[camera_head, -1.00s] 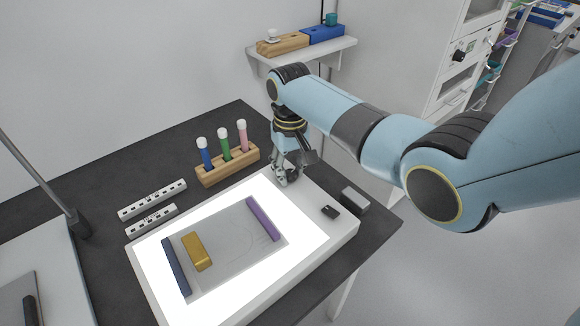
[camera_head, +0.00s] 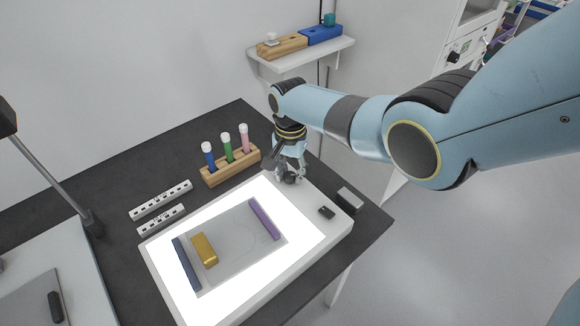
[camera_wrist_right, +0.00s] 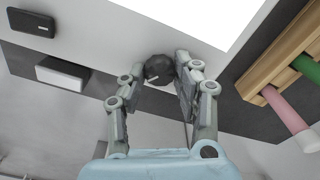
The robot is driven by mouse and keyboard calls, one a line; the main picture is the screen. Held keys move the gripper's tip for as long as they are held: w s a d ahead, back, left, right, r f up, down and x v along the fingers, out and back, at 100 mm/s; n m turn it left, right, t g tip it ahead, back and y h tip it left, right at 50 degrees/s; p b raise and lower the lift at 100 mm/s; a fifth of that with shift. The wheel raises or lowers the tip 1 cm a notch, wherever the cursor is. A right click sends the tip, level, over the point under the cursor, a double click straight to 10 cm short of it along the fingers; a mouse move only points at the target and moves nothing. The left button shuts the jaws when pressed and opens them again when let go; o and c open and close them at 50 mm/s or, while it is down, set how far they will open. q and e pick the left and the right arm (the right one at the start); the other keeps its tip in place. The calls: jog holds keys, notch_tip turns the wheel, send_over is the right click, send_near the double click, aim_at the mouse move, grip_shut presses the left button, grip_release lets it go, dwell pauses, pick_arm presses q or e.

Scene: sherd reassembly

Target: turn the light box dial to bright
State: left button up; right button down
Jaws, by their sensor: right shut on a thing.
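The light box (camera_head: 333,230) lies on the dark table with its panel glowing white. Its dial (camera_wrist_right: 159,69) is a dark round knob with a pale pointer line, on the white border near the box's edge in the right wrist view. My right gripper (camera_head: 289,178) points down at the far corner of the light box. In the right wrist view its two fingers (camera_wrist_right: 160,76) stand on either side of the dial and are shut on it. In the head view the fingers mostly hide the dial. My left gripper is not in view.
A wooden rack (camera_head: 231,167) with blue, green and pink capped tubes stands left of my right gripper. A small black item (camera_head: 326,212) lies on the box border, and a grey block (camera_head: 350,198) is beside it. A gold block (camera_head: 204,249) lies on the panel.

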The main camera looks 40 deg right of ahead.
aim_at(291, 175)
jog(key=m+p, duration=0.1)
jog(key=m, duration=0.4)
jog(key=shift+r+m, duration=0.1)
jog(key=shift+m, duration=0.2)
jog(key=shift+s+m+p, duration=0.1)
jog(key=shift+m+p, duration=0.5)
jog(key=shift+m, duration=1.7)
jog(key=c, duration=1)
grip_release()
notch_tip(291, 175, up, 12)
jog(key=shift+f, duration=0.1)
